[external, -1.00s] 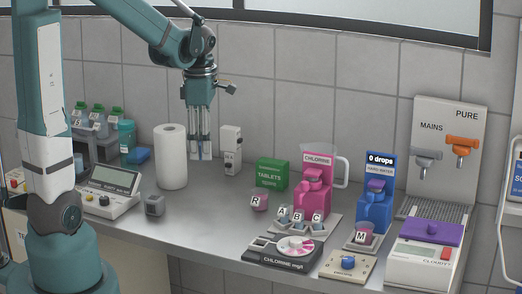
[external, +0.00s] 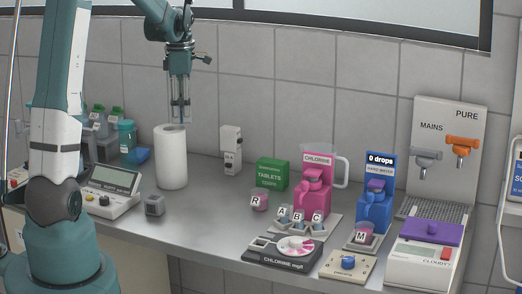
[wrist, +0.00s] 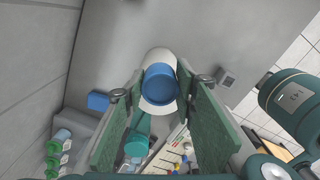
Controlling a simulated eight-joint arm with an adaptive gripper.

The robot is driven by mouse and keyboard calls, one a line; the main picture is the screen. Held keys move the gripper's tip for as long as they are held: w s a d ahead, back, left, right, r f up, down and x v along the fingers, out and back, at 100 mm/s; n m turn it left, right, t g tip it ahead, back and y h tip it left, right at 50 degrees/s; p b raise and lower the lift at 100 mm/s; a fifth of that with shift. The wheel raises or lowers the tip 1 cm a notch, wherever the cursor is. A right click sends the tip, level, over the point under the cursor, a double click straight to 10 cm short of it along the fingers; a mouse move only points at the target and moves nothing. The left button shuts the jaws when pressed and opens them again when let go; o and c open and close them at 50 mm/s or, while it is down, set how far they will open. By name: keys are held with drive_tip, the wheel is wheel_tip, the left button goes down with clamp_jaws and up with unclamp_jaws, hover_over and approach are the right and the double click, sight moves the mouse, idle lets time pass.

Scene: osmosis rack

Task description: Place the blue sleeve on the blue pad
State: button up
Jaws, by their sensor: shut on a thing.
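A flat blue block that looks like the blue pad (external: 138,155) lies on the bench left of the roll. It also shows in the wrist view (wrist: 98,100), left of the fingers and apart from them.
The white paper roll (external: 171,158) stands upright below my gripper. A teal jar (external: 127,136) and green-capped bottles (external: 99,118) stand near the blue block. A meter (external: 113,188) and a grey cube (external: 155,205) are in front. The bench right of the roll has free room.

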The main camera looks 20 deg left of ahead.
drive_tip(key=w+a+p, duration=0.1)
drive_tip(key=w+a, duration=0.5)
drive_tip(key=a, duration=0.5)
drive_tip(key=n+p, duration=0.1)
drive_tip(key=n, duration=0.1)
hover_over(138, 151)
wheel_tip(138, 151, down, 7)
drive_tip(key=shift+s+d+f, duration=0.15)
drive_tip(key=shift+d+f, duration=0.05)
drive_tip(key=shift+f, duration=0.3)
drive_tip(key=shift+f, duration=3.15)
drive_tip(key=shift+f, duration=1.85)
drive_tip(key=shift+f, duration=0.2)
